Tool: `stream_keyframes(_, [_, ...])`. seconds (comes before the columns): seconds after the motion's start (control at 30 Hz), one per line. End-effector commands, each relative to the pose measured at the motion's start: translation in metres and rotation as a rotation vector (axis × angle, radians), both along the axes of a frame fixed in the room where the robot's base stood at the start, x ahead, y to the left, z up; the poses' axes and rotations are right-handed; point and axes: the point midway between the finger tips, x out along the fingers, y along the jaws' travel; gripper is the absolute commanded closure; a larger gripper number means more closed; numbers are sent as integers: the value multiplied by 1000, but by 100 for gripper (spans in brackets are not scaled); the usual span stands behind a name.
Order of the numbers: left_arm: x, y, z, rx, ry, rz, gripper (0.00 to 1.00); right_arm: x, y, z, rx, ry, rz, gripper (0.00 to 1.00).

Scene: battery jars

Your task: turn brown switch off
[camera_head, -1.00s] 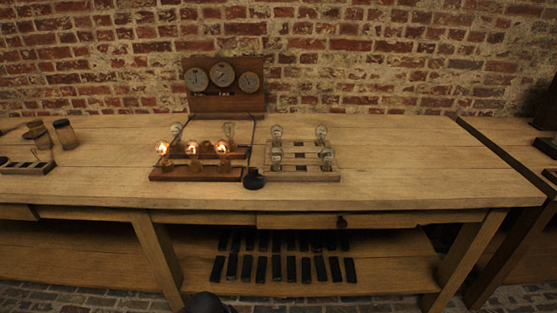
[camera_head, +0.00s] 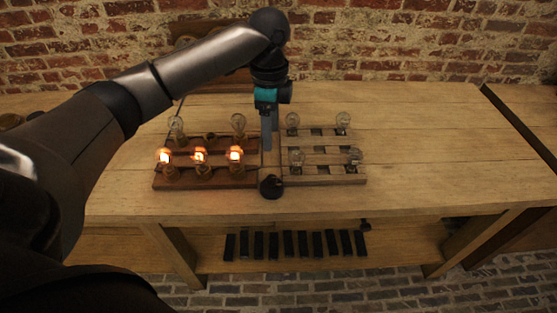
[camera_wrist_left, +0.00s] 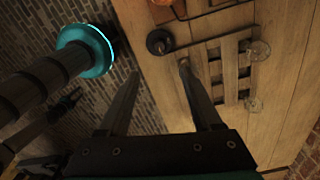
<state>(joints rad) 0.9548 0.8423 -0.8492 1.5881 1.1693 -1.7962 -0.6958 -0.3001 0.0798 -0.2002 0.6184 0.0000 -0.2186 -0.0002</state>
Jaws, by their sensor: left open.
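A dark round switch-like knob (camera_head: 271,186) sits at the table's front edge between two bulb boards. Its colour is too dark to tell whether it is brown. It also shows in the left wrist view (camera_wrist_left: 160,42), with a wire running from it. The red-brown board (camera_head: 205,180) beside it carries several bulbs, three of them glowing orange along the front. My right gripper is not seen.
A paler wooden board (camera_head: 325,181) with several unlit bulbs stands right of the knob. A panel of dials at the back is mostly hidden by my left arm. The right of the table (camera_head: 430,150) is clear. Several dark blocks (camera_head: 288,244) lie on the shelf below.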

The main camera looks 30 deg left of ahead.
Motion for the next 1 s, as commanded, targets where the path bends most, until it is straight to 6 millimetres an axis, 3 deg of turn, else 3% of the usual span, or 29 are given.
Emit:
stream_keyframes(0.6, [-1, 0, -122, -1, 2, 3, 34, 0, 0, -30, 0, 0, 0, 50])
stream_keyframes(0.8, [0, 0, -145, -1, -1, 3, 34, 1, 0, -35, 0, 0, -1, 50])
stream_keyframes(1.0, [0, 0, -151, 0, -1, 3, 34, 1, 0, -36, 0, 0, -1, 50])
